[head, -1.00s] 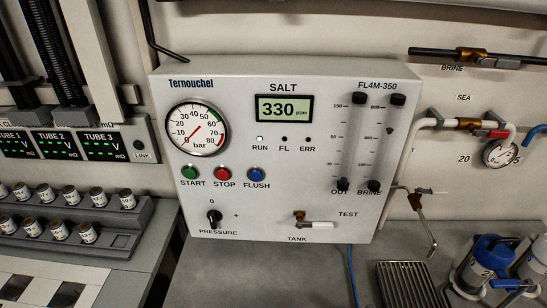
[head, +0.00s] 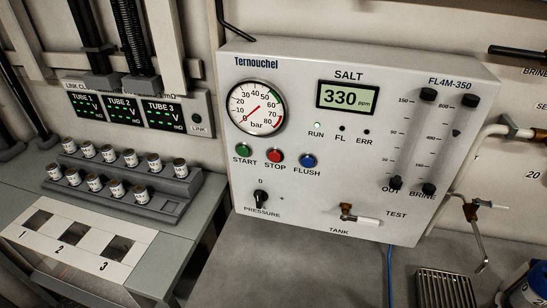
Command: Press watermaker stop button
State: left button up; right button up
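The watermaker panel (head: 300,220) is a light grey box labelled Ternouchel, standing at the back of the grey counter. Its red stop button (head: 275,156) sits between the green start button (head: 243,150) and the blue flush button (head: 308,161). The RUN lamp (head: 316,125) looks pale and lit; the FL lamp (head: 342,128) and ERR lamp (head: 367,130) are dark. The display (head: 347,97) reads 330 ppm. The pressure gauge needle (head: 255,110) points low left. Neither of my grippers is in the head view.
A tank valve lever (head: 358,216) and a pressure knob (head: 260,198) stick out of the panel's lower front. A stepped rack (head: 172,208) of small cans stands to the left. Pipes (head: 490,135) and a drain grate (head: 445,290) are at the right. The counter before the panel is clear.

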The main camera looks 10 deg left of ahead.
pick_arm(q)
grip_shut()
dwell(1.4)
